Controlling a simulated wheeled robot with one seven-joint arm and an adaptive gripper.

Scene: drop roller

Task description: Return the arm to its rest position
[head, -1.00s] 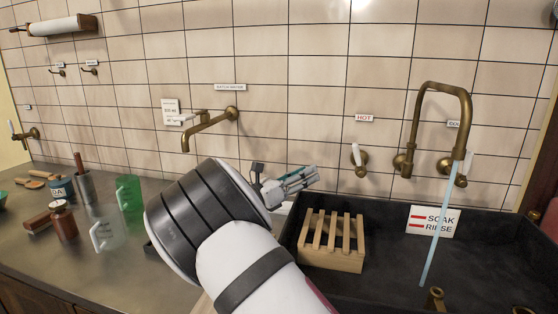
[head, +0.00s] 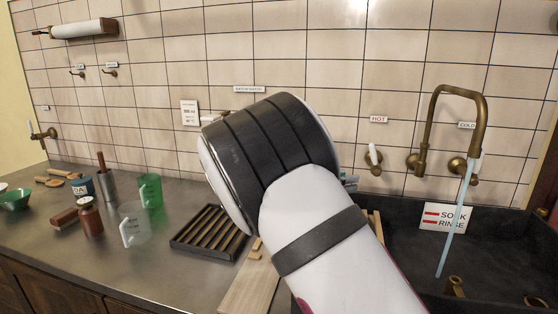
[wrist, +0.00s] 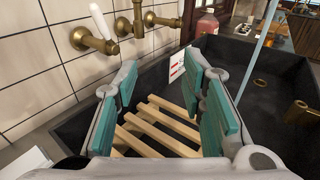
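My gripper (wrist: 170,100) shows in the wrist view with its two teal-padded fingers apart and nothing between them. In that view it points over the dark sink and a wooden slatted rack (wrist: 160,126), which shows between and below the fingers. I cannot tell how high the gripper is above the rack. In the head view my own arm hides nearly all of the gripper; only a small bit of a finger shows to the right of the arm. The arm is raised over the counter and the sink's left side.
Water runs from the brass faucet (head: 477,110) into the sink (head: 400,213). On the counter (head: 150,262) stand a dark slatted rack (head: 205,232), a green cup (head: 150,190), a clear cup (head: 133,225) and a brown bottle (head: 90,217). The tiled wall is close behind.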

